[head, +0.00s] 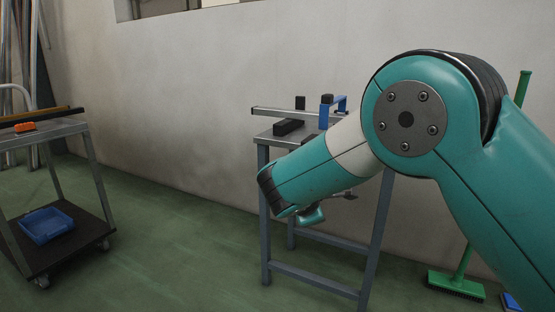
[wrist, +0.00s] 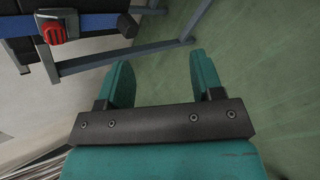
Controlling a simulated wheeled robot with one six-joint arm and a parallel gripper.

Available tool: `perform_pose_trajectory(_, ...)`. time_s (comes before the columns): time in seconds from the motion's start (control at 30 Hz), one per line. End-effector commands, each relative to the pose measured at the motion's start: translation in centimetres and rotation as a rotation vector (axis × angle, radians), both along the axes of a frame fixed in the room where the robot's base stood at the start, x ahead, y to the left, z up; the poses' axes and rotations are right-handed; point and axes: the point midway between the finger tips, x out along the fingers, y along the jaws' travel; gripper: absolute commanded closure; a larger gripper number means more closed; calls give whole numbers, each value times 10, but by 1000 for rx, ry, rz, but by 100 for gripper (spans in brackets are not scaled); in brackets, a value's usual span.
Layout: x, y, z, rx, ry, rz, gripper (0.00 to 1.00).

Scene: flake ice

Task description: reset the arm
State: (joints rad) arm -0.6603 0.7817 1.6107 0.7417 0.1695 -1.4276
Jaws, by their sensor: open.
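My teal arm reaches across the right half of the head view, bent at a large joint, with its forearm slanting down to the left in front of a small metal table (head: 263,190). My gripper (wrist: 160,75) is open in the wrist view, its two teal fingers apart with only green floor between them. In the head view the forearm hides most of the gripper.
The metal table carries a grey rail (head: 275,111), dark blocks (head: 288,127) and a blue bracket (head: 324,115). A wheeled cart (head: 50,130) at left holds an orange item (head: 25,127) and a blue tray (head: 46,225). A green broom (head: 456,283) stands at right. Open floor lies between cart and table.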

Motion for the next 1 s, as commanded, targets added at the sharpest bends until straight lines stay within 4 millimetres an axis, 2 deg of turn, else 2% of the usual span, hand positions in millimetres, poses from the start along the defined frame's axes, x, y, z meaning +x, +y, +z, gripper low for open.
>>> perform_pose_trajectory(0.03,-15,-13,16,130,35,-62,39)
perform_pose_trajectory(0.17,-70,-33,42,447,158,-241,39)
perform_pose_trajectory(0.27,-126,-46,60,652,268,-389,39)
perform_pose_trajectory(0.3,-150,-50,66,722,314,-448,39)
perform_pose_trajectory(0.4,-208,-57,79,857,423,-585,39)
perform_pose_trajectory(0.6,-304,-64,93,1006,594,-798,39)
perform_pose_trajectory(0.8,-386,-67,99,1071,730,-967,39)
perform_pose_trajectory(0.83,-381,-66,117,1068,727,-962,39)
perform_pose_trajectory(1.0,-379,-66,156,1065,726,-959,39)
